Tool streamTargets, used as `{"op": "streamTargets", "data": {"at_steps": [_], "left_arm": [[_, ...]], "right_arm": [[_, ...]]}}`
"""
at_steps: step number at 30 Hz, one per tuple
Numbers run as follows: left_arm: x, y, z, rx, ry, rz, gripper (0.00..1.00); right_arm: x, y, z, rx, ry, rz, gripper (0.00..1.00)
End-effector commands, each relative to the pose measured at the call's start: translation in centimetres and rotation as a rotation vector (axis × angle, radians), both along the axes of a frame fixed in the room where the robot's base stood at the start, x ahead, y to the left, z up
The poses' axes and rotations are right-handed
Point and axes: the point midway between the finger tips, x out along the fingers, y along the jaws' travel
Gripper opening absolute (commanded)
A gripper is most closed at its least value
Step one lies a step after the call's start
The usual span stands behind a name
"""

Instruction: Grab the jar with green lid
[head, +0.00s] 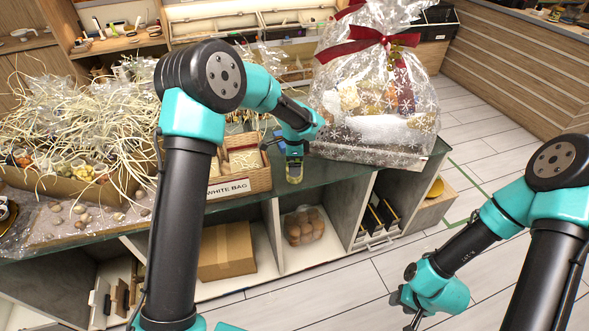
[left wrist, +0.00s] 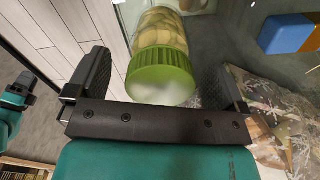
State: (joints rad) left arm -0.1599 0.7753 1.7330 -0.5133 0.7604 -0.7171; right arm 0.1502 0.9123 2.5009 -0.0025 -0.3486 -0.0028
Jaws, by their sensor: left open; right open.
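The jar with the green lid (left wrist: 161,72) shows in the left wrist view, with pale contents behind clear glass. Its lid faces my left gripper's palm, and the jar lies between the two spread fingers. My left gripper (left wrist: 162,65) is open, with a visible gap beside the lid on the left; contact on the right is hard to tell. In the head view the jar (head: 294,172) is small, at the front edge of the glass counter, just below my left gripper (head: 293,152). My right gripper (head: 408,312) is open and empty over the floor, at the lower right.
A wrapped hamper with a red bow (head: 375,85) stands right of the jar. A wicker basket (head: 240,162) labelled WHITE BAG is to the left, beside a straw-filled box (head: 85,190). A blue block (left wrist: 287,34) shows in the left wrist view. Shelves lie under the counter.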

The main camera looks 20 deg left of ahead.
Motion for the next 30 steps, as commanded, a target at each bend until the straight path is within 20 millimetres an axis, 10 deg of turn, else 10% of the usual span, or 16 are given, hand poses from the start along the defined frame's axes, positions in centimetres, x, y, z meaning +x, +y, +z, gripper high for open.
{"op": "streamTargets", "data": {"at_steps": [20, 30], "left_arm": [[0.0, 0.0, -2.0, 0.0, -0.001, 0.0, 0.99], [0.0, 0.0, -2.0, 0.0, -0.001, 0.0, 0.67]], "right_arm": [[0.0, 0.0, 0.0, 0.0, 0.0, 0.0, 0.43], [0.0, 0.0, 0.0, 0.0, 0.0, 0.0, 0.43]]}}
